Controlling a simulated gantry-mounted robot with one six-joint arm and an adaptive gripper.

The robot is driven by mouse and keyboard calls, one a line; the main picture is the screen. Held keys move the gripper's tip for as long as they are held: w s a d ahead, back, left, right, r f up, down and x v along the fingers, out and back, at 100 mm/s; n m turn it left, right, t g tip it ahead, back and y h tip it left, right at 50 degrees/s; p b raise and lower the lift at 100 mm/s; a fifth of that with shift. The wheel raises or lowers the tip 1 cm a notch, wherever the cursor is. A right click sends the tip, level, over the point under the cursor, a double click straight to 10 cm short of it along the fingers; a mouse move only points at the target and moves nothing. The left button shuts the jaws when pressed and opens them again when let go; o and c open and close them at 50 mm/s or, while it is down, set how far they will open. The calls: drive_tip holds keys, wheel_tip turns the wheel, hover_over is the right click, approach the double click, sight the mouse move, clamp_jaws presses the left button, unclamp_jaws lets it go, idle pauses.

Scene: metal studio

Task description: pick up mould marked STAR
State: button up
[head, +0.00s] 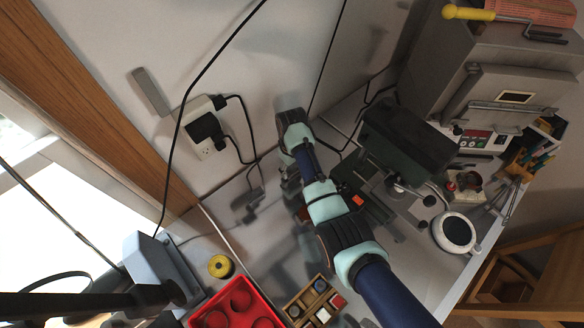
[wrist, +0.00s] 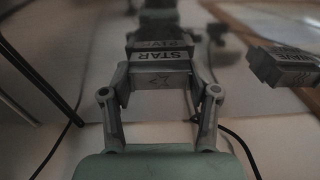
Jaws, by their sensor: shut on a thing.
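The grey block-shaped mould marked STAR (wrist: 158,77) sits between the two fingers of my gripper (wrist: 160,88) in the wrist view, its lettered face towards the camera. The fingers touch it at both sides and are shut on it. Another grey mould (wrist: 160,45) with partly legible lettering stands right behind it. A further grey lettered mould (wrist: 284,66) stands apart on the right. In the head view my arm reaches to the wall side of the bench; the fingers and the STAR mould are hard to make out there.
In the head view, a dark green machine (head: 408,138) stands close to the right of my arm. A red tray (head: 238,305), a yellow roll (head: 220,266) and a wooden compartment box (head: 314,300) lie nearer the front. Black cables hang along the wall by a socket (head: 205,130).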

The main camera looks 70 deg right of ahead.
wheel_tip(320, 180, up, 20)
drive_tip(key=p, duration=0.8)
drive_tip(key=shift+f+p, duration=0.15)
drive_tip(key=shift+p, duration=0.2)
